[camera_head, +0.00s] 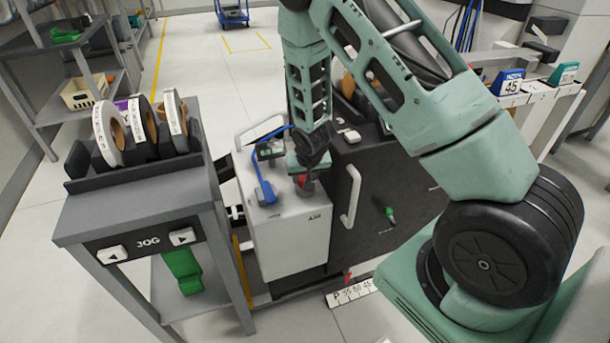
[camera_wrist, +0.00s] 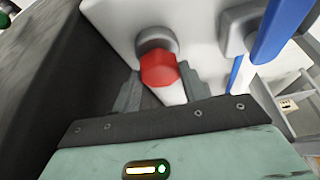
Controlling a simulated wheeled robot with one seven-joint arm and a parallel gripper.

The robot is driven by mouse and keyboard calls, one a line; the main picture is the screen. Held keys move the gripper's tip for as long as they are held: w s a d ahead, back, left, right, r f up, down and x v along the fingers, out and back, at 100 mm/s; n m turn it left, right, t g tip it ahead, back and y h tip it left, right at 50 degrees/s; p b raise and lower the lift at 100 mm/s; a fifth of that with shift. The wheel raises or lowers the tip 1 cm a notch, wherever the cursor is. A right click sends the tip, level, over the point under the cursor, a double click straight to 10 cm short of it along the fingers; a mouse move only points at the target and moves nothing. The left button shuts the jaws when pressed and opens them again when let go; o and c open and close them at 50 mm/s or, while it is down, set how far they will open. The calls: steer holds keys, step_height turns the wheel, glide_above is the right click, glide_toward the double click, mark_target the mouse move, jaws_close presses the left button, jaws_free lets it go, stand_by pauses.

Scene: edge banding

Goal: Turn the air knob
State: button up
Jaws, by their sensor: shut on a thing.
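The red air knob (camera_head: 306,184) sits on top of the white cabinet (camera_head: 290,245) marked AIR. In the wrist view the red knob (camera_wrist: 159,70) has a grey round base behind it. My gripper (camera_head: 305,174) reaches down to the knob from above. In the wrist view its fingers (camera_wrist: 160,86) stand on both sides of the red knob, shut on it. The lower part of the knob is partly hidden by the gripper in the head view.
A blue lever (camera_head: 264,186) stands close left of the knob. A dark cabinet with a white handle (camera_head: 350,195) is on the right. A grey table with JOG buttons (camera_head: 148,241) and tape rolls (camera_head: 108,133) is on the left. Open floor lies behind.

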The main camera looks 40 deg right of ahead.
steer(key=o, duration=1)
steer(key=shift+r, duration=0.1)
steer(key=p+v, duration=0.1)
steer(key=v, duration=1.6)
steer(key=shift+s, duration=0.2)
